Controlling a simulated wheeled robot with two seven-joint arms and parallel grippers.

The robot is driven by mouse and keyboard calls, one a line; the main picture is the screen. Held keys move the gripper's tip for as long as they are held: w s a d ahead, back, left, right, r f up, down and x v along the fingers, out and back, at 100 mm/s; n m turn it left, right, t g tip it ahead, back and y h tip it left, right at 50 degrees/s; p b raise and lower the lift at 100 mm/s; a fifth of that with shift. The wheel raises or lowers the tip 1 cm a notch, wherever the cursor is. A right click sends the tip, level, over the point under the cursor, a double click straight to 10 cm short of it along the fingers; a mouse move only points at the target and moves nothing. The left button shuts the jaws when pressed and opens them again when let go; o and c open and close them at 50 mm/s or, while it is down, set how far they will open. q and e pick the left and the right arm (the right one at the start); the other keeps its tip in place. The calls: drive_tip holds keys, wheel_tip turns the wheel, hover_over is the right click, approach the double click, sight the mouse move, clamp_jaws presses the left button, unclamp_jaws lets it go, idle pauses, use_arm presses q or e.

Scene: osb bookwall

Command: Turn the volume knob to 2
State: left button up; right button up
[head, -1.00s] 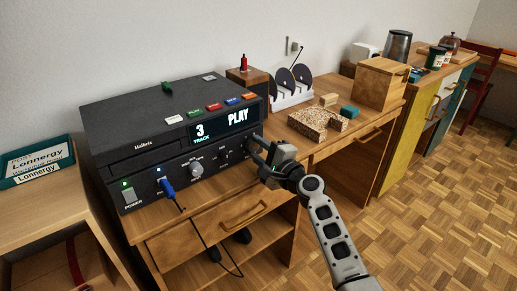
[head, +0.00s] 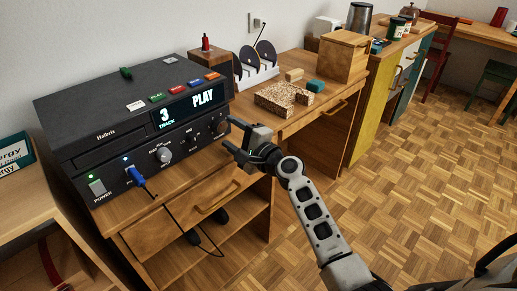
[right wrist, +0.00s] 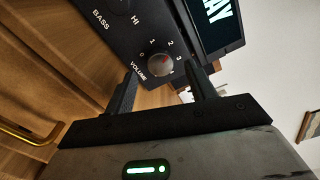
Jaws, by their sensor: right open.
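The black player (head: 130,125) stands on the wooden desk, its display reading "3 TRACK" and "PLAY". Its volume knob (head: 221,127) is at the right end of the front panel, partly hidden by my gripper. In the right wrist view the volume knob (right wrist: 160,66) is round and grey with a red mark toward its upper right, on the side of the 2 and 3. The exact number is hard to read. My right gripper (head: 231,135) is open in front of the knob. In the right wrist view its fingers (right wrist: 161,84) are apart, below the knob, apparently not gripping it.
A grey knob (head: 163,155), smaller dials and a blue plug (head: 136,177) with a cable share the panel. A disc rack (head: 258,68), a speckled block (head: 282,99) and a wooden box (head: 343,55) stand on the desk to the right. A drawer handle (head: 217,196) projects below.

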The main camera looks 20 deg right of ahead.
drive_tip(key=v, duration=1.3)
drive_tip(key=shift+s+b, duration=0.2)
drive_tip(key=shift+b, duration=0.1)
drive_tip(key=s+a+f+n+g+h, duration=0.1)
drive_tip(key=s+a+f+n+g, duration=0.1)
drive_tip(key=s+n, duration=0.4)
drive_tip(key=s+a+f+n+g+p, duration=0.1)
drive_tip(key=s+a+f+n+g, duration=0.1)
drive_tip(key=s+a+f+n, duration=0.2)
drive_tip(key=s+a+f+n+g+h+p, duration=0.1)
drive_tip(key=s+a+f+n+g, duration=0.1)
drive_tip(key=s+f+n, duration=0.4)
drive_tip(key=s+a+n, duration=0.1)
drive_tip(key=s+n, duration=0.1)
drive_tip(key=n, duration=0.1)
drive_tip(key=shift+a+f+n+h, duration=0.25)
drive_tip(key=shift+a+n+h, duration=0.05)
drive_tip(key=shift+a, duration=0.05)
